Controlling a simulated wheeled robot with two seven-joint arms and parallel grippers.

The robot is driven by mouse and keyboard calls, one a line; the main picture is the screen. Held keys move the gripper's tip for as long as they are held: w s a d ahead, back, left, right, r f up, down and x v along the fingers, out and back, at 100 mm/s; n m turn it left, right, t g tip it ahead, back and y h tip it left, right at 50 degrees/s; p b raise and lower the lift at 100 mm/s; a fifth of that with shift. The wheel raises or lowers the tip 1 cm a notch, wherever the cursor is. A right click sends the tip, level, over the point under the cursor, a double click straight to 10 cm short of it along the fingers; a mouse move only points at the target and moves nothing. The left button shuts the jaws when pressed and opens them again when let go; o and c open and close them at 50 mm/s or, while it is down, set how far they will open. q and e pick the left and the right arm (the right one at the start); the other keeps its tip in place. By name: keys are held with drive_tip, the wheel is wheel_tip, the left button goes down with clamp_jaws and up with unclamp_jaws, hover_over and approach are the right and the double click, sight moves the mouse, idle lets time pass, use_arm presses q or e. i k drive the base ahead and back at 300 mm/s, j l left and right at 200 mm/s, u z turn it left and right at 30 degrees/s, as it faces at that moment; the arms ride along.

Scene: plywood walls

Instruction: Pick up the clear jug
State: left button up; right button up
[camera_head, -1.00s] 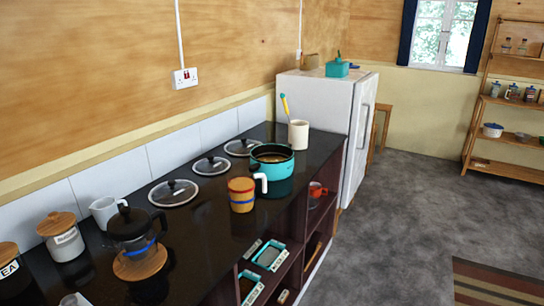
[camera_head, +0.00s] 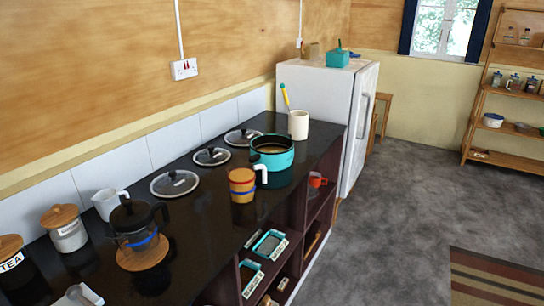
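A glass jug with a black lid and handle and a blue band (camera_head: 137,222) stands upright on a round wooden coaster (camera_head: 143,254), at the left of the dark countertop. A pale, partly see-through item (camera_head: 78,296) is cut off by the bottom edge of the view; I cannot tell what it is. A white pitcher (camera_head: 108,203) stands behind the glass jug near the tiled wall. Neither of my grippers is in view.
The grey floor (camera_head: 390,230) is open to the right.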

sight(248, 182)
drive_tip(key=i+l, duration=0.2)
drive_tip(key=l, duration=0.15)
drive_tip(key=i+l+u, duration=0.1)
drive_tip(key=l, duration=0.25)
drive_tip(key=i+l, duration=0.25)
drive_tip(key=l, duration=0.15)
drive_tip(key=i+l+u, duration=0.1)
drive_tip(key=l, duration=0.25)
drive_tip(key=i+l, duration=0.25)
drive_tip(key=l, duration=0.15)
drive_tip(key=i+l+u, duration=0.1)
drive_tip(key=l, duration=0.3)
drive_tip(key=i+l, duration=0.2)
drive_tip(key=l, duration=0.2)
